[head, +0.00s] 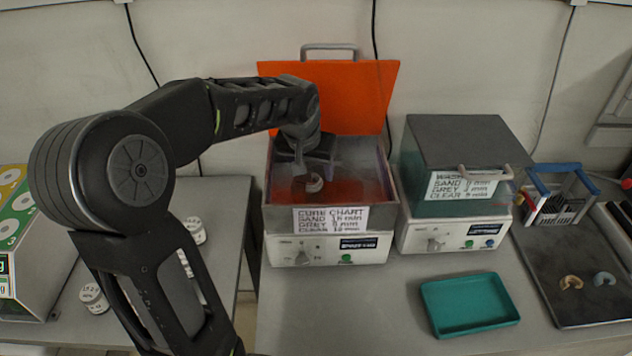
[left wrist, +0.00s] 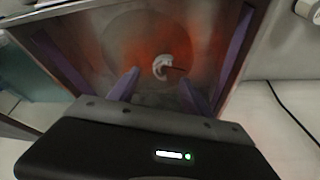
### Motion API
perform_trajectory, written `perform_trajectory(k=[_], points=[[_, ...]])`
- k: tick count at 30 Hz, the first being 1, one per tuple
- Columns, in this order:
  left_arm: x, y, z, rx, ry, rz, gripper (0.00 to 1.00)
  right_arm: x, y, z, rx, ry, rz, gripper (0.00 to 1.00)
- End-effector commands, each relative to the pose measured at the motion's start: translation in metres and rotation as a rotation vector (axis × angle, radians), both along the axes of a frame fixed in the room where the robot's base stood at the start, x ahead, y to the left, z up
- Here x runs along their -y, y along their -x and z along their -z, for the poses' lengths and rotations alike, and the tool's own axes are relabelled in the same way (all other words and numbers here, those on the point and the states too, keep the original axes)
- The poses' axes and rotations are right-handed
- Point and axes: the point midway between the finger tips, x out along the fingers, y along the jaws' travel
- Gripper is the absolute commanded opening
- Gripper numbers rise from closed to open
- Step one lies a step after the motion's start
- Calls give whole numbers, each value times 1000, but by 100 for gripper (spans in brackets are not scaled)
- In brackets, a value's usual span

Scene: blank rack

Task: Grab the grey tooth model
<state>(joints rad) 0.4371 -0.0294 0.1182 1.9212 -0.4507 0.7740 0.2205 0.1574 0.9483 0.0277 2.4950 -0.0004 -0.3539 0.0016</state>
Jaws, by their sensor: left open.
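A small pale arch-shaped tooth model (head: 313,183) lies inside the open curing box (head: 278,218) with the raised orange lid. It also shows in the left wrist view (left wrist: 160,66), on the box's round floor plate. It looks whitish grey under the orange tint, so its exact colour is hard to tell. My left gripper (head: 306,170) reaches down into the box above the model. In the left wrist view its two purple fingers (left wrist: 159,90) are apart and empty, with the model just beyond the tips. My right gripper is not in view.
A closed wash box (head: 462,135) stands right of the curing box. A teal tray (head: 468,304) lies in front. A tan model (head: 571,282) and a blue-grey model (head: 604,278) lie on the dark mat (head: 575,310). The box walls closely surround my left gripper.

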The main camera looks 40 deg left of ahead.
Motion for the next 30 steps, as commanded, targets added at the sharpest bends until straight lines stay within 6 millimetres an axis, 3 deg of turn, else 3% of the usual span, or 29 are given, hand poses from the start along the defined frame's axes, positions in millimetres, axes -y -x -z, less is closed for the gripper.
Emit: perform_trajectory(k=[11, 30], points=[[-9, -18, 42, -3, 1, 0, 56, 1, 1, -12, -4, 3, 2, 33], [-10, -19, 43, -1, 0, 0, 55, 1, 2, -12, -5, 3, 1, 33]])
